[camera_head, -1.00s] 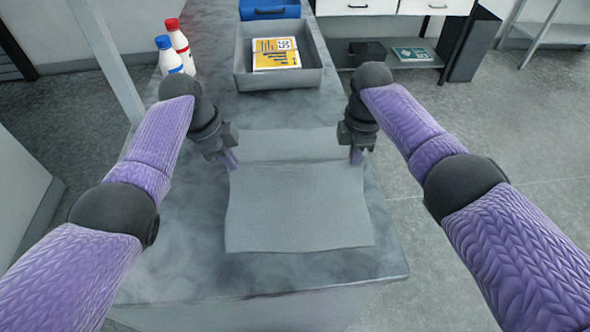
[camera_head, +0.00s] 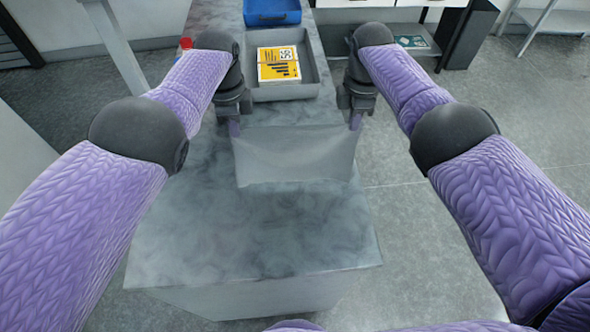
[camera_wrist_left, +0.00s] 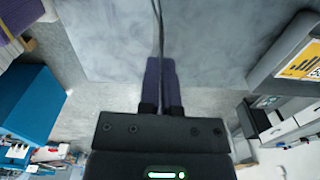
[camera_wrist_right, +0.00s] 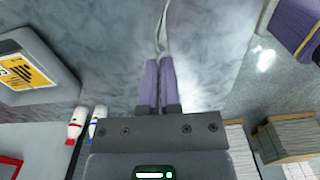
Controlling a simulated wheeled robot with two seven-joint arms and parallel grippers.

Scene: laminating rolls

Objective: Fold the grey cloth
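The grey cloth (camera_head: 295,160) is stretched between my two grippers at the far part of the table in the head view. It seems to hang from them, with its near edge low over the tabletop. My left gripper (camera_head: 234,127) is shut on its left far corner; in the left wrist view the cloth (camera_wrist_left: 159,30) shows edge-on as a thin strip from the fingers. My right gripper (camera_head: 355,121) is shut on the right far corner; in the right wrist view the cloth (camera_wrist_right: 162,35) is a thin strip too. Whether it touches the table is unclear.
The marbled table (camera_head: 250,235) is bare in front of the cloth. A grey tray (camera_head: 312,76) with a yellow printed item (camera_head: 278,64) stands just behind it. A blue box (camera_head: 271,12) is farther back. Bottles (camera_wrist_right: 75,125) stand near the tray, mostly hidden by my left arm in the head view.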

